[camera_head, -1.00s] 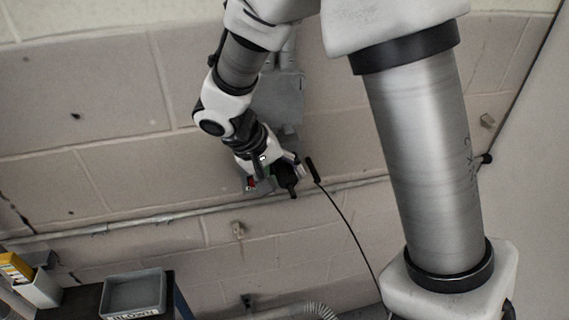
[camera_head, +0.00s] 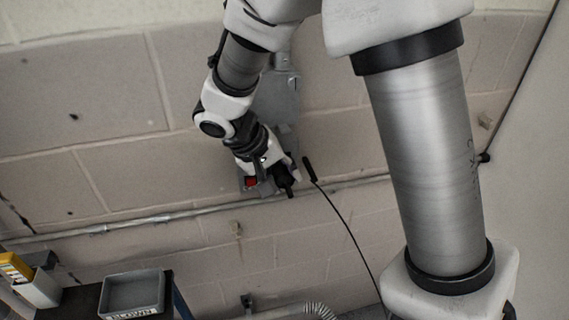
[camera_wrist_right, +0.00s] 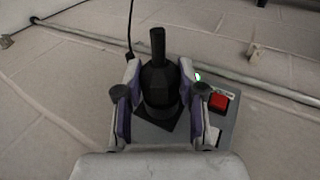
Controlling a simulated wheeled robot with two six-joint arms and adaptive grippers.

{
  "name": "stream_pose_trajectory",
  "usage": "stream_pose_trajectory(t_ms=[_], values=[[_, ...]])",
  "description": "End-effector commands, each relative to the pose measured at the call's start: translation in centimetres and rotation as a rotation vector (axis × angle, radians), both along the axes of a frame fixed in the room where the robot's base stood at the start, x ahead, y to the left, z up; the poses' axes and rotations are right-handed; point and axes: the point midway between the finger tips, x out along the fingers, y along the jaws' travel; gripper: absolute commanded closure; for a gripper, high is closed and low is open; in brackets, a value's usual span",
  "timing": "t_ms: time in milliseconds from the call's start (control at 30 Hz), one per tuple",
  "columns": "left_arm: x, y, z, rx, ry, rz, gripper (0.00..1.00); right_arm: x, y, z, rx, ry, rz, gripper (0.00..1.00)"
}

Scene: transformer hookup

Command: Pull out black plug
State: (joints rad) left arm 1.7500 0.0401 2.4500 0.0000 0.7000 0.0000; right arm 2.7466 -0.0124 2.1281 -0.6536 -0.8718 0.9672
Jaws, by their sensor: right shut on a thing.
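The black plug (camera_wrist_right: 158,82) stands between the two fingers of my right gripper (camera_wrist_right: 157,100) in the right wrist view, its narrow stem pointing up and away. The fingers are shut on its sides. Its base meets a grey box (camera_wrist_right: 224,126) with a red button (camera_wrist_right: 219,102) and a small green light. In the head view my right gripper (camera_head: 284,178) is at this box on the wall, and the plug (camera_head: 287,185) shows as a small dark shape. Whether the plug is fully seated cannot be told. My left gripper is not in view.
A thin black cable with a thick black end (camera_head: 309,169) hangs just right of the gripper. A conduit (camera_head: 160,218) runs along the block wall. A grey bin (camera_head: 133,291) stands at lower left. A large arm link of mine fills the right side.

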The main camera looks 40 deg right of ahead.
Motion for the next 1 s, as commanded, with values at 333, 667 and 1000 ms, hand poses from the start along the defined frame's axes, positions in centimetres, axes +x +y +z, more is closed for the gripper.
stream_pose_trajectory(t_ms=[333, 667, 1000], values=[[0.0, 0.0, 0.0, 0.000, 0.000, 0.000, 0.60, -1.1, 0.5, -0.1, 0.000, 0.005, -0.003, 1.00], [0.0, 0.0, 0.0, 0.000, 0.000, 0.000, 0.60, -1.9, 1.0, -0.1, 0.001, 0.004, -0.002, 1.00], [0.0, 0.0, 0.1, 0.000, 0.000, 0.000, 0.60, -2.6, 1.4, -0.1, 0.000, 0.004, -0.002, 1.00]])
